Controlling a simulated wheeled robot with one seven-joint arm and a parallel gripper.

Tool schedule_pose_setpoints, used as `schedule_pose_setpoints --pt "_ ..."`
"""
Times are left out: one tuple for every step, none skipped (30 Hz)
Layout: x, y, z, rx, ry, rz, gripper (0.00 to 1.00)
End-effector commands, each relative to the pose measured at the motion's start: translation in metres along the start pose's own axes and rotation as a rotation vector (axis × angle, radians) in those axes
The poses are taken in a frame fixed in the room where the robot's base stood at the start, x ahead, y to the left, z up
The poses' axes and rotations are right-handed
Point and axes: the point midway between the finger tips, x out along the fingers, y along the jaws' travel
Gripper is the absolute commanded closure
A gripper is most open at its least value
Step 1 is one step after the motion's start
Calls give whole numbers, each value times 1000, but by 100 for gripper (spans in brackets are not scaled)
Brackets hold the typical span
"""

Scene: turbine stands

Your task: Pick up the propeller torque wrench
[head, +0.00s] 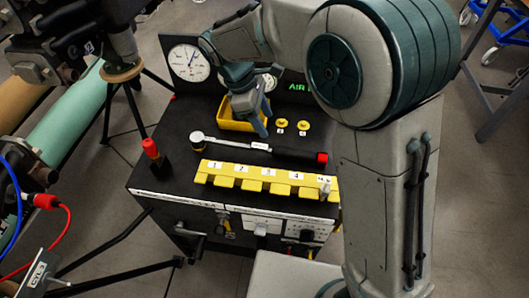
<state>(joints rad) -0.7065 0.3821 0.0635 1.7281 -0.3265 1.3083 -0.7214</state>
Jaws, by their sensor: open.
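The propeller torque wrench (256,147) lies on the black top of the cart, behind the yellow numbered strip. It has a round silver head at its left end, a silver shaft and a black grip with a red end at its right. My gripper (262,128) hangs above the cart top, in front of the yellow tray and just behind the wrench's shaft. Its jaws are open and point down. It looks apart from the wrench, though the exact height gap is hard to judge. My arm comes in from the right.
A yellow tray (231,118) stands behind the wrench, partly hidden by my gripper. The yellow strip (265,181) lies in front. A black-and-red tool (152,155) stands at the cart's left edge. Two yellow knobs (282,123) are right of my gripper. A gauge (188,62) stands at the back.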

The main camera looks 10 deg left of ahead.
Motion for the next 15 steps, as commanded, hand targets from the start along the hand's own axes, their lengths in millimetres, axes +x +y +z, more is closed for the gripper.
schedule_pose_setpoints --pt "6 0 -2 -9 -5 -1 47" --pt "9 0 -3 -12 -6 -2 47" --pt "15 0 -3 -13 -7 -2 47" --pt "20 0 -3 -13 -8 -3 47" --pt "26 0 -2 -12 -8 -3 47" --pt "35 0 -2 -12 -9 -4 47" --pt "41 0 -2 -11 -8 -3 47" --pt "48 0 -2 -11 -9 -4 47" --pt "55 0 -2 -11 -8 -3 47" --pt "60 0 -2 -11 -8 -3 47" --pt "66 0 -2 -11 -7 -2 47" --pt "71 0 -2 -10 -7 -2 47" --pt "75 0 -2 -10 -6 -1 47" --pt "78 0 -2 -10 -7 -2 47" --pt "82 0 -2 -10 -6 -2 47"
